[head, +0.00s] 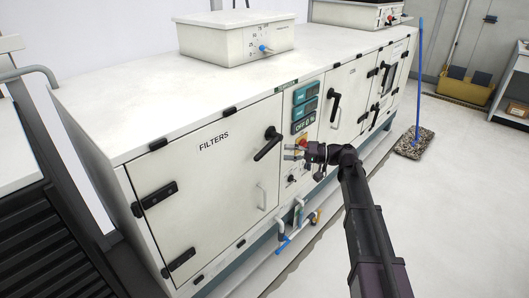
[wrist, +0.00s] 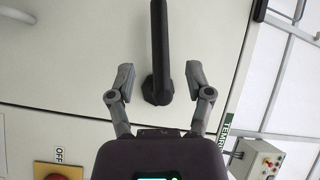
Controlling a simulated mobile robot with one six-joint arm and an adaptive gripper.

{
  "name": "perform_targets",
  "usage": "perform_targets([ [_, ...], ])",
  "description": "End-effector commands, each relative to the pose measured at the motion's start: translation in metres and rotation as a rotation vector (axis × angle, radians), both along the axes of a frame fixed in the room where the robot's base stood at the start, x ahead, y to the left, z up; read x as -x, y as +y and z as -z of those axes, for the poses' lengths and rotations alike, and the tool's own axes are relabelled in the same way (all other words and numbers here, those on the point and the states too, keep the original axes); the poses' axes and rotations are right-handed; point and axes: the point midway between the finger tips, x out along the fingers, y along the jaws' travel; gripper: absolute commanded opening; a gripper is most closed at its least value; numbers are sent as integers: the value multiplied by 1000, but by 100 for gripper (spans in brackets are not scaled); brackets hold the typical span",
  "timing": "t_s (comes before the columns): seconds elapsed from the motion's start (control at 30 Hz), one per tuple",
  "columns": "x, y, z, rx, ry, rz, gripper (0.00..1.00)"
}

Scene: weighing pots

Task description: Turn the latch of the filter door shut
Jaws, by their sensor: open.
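The filter door (head: 205,185), a white panel marked FILTERS, looks flush with the front of the white cabinet. Its latch (head: 268,143) is a black lever near the door's upper right corner, slanting from upper right to lower left. My gripper (head: 290,152) is just right of the latch in the head view. In the wrist view my gripper (wrist: 159,76) is open, with the black latch lever (wrist: 159,40) between its two fingers. A gap shows on each side of the lever, so neither finger seems to touch it.
A control panel (head: 305,108) with displays and a red knob is right of the door. A red button (wrist: 58,170) shows low in the wrist view. Pipes (head: 295,235) stick out below the cabinet. A mop (head: 415,143) stands on the floor at right; floor nearby is clear.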

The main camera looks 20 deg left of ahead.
Motion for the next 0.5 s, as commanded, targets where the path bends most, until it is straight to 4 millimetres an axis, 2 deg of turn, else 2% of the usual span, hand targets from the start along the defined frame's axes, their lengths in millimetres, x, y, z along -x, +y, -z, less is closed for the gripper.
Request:
perform_targets([
  [0.3, 13, 48, 0, 0, 0, -1, 66],
  [0.5, 18, 69, 0, 0, 0, 0, 66],
])
